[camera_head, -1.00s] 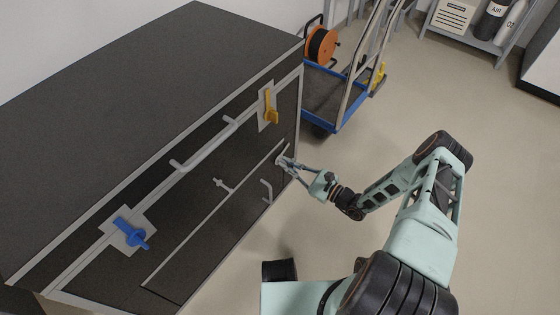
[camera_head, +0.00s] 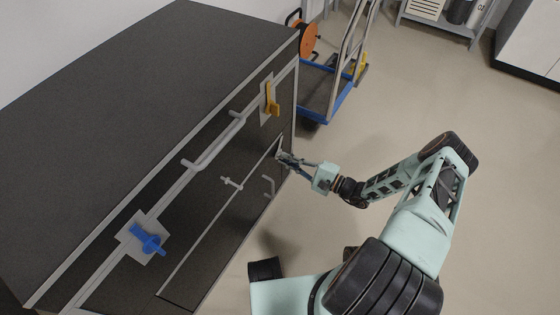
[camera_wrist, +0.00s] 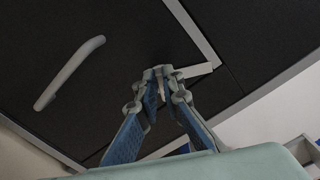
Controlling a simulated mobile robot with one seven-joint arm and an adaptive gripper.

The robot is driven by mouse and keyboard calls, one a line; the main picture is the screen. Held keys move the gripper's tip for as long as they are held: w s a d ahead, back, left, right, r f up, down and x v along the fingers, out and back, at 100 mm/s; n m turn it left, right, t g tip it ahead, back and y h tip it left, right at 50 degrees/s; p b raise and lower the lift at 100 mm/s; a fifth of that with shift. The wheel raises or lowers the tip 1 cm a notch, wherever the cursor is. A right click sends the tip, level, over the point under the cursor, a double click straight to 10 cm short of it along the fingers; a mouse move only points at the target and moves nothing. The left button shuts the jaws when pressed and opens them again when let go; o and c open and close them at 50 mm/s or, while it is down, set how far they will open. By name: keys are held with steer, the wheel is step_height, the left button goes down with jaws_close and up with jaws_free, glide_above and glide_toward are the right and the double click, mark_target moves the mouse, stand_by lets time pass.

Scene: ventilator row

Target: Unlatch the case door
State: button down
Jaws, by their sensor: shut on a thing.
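The dark case (camera_head: 150,110) stands at the left in the head view, with pale trim on its front. Its lower front door (camera_head: 215,235) carries a bent grey handle (camera_head: 268,186), which also shows in the wrist view (camera_wrist: 68,72). My gripper (camera_head: 283,157) is at the door's upper right corner. In the wrist view its fingers (camera_wrist: 160,73) are shut on a small pale latch lever (camera_wrist: 161,90), mostly hidden between them. A light grey tab (camera_wrist: 195,70) shows just right of the fingertips.
A blue lever (camera_head: 148,240) and a yellow lever (camera_head: 272,100) sit on the case front, with a long grey bar handle (camera_head: 213,142) between them. A small T-shaped fitting (camera_head: 231,183) is lower. A blue trolley (camera_head: 322,110) stands behind. The floor at right is clear.

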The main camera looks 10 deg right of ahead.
steer(key=shift+f+n, duration=0.15)
steer(key=shift+n, duration=1.1)
steer(key=shift+f+n, duration=0.1)
steer(key=shift+n, duration=1.15)
steer(key=c, duration=2.1)
jaws_free()
steer(key=v, duration=1.2)
steer(key=shift+s, duration=0.1)
